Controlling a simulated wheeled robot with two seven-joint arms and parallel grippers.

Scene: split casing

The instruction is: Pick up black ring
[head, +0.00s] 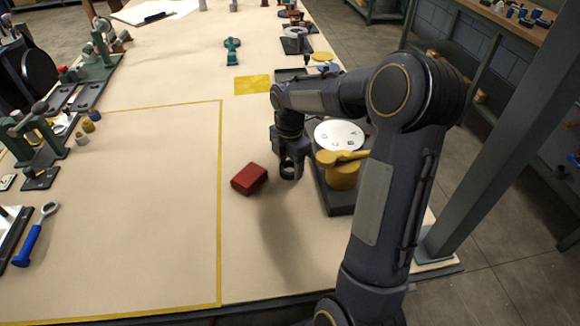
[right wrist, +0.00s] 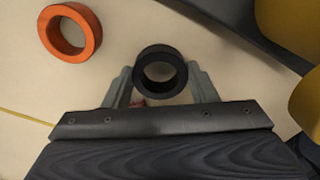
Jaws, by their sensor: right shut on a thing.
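The black ring (right wrist: 138,72) sits between the two fingers of my right gripper (right wrist: 160,82) in the right wrist view, and the fingers press on its sides. In the head view the black ring (head: 290,172) shows at the tip of my right gripper (head: 291,160), which points down over the table beside the dark tray. I cannot tell exactly how high the ring is above the table. My left gripper is not in view.
A red block (head: 249,179) lies just left of the gripper. An orange ring (right wrist: 93,42) lies on the table in the wrist view. A dark tray (head: 335,200) with a yellow piece (head: 342,172) and a white disc (head: 339,134) stands right. The yellow-taped area (head: 140,210) is mostly clear.

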